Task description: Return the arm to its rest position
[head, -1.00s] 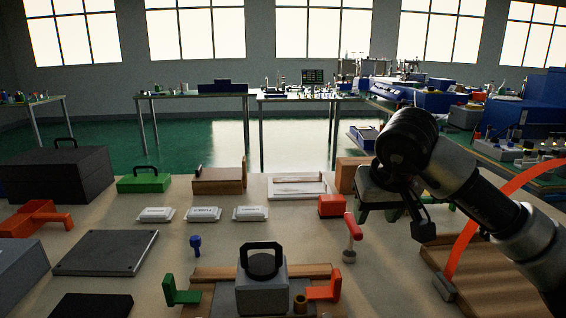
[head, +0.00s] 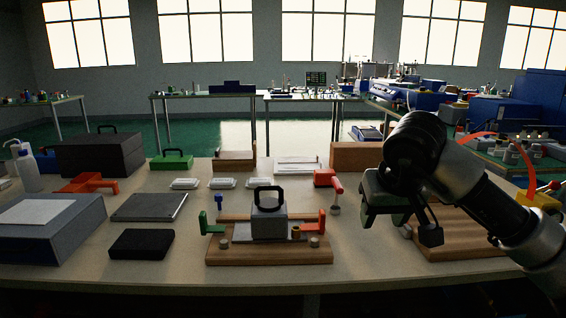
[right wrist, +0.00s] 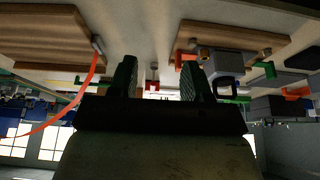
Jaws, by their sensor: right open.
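My right gripper (head: 402,224) hangs open and empty above the right part of the bench (head: 330,278). In the right wrist view, which looks upside down, its two green-grey fingers stand apart (right wrist: 157,78) with nothing between them. The press fixture, a grey block with a black handle (head: 268,222), sits on a wooden base (head: 270,257) to the left of the gripper and apart from it. Green (head: 208,225) and orange (head: 314,226) brackets flank the block. My left gripper is not in view.
A wooden board (head: 460,246) lies below my right arm, with an orange arched strip near it. A red-handled tool (head: 336,195) stands left of the gripper. White packs (head: 222,183), a dark plate (head: 150,207), a black box (head: 141,244) and a grey case (head: 75,238) fill the left.

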